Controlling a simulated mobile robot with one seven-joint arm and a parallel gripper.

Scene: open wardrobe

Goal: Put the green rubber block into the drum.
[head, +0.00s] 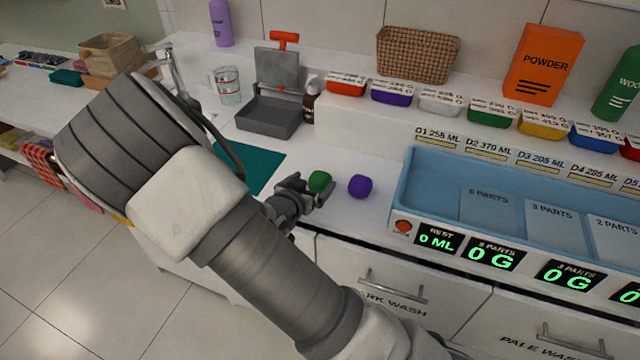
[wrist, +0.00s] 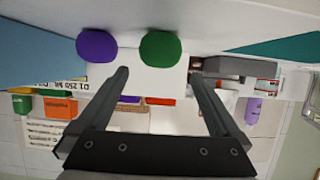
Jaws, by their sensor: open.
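The green rubber block (head: 319,181) is a small rounded block on the white counter, left of a purple block (head: 360,185). My gripper (head: 312,193) is at the counter's front edge, close beside the green block, and partly covers it in the head view. In the wrist view my gripper (wrist: 158,76) is open, with nothing between its fingers. The green block (wrist: 160,48) shows just past the fingertips, in line with the gap between them. The purple block (wrist: 96,45) is off to the left there. I cannot make out a drum in either view.
A blue tray (head: 412,190) with weight displays stands to the right. A teal mat (head: 262,170) and a grey basin (head: 268,118) are behind to the left. Small tubs, a wicker basket (head: 418,52) and an orange powder box (head: 543,65) line the back.

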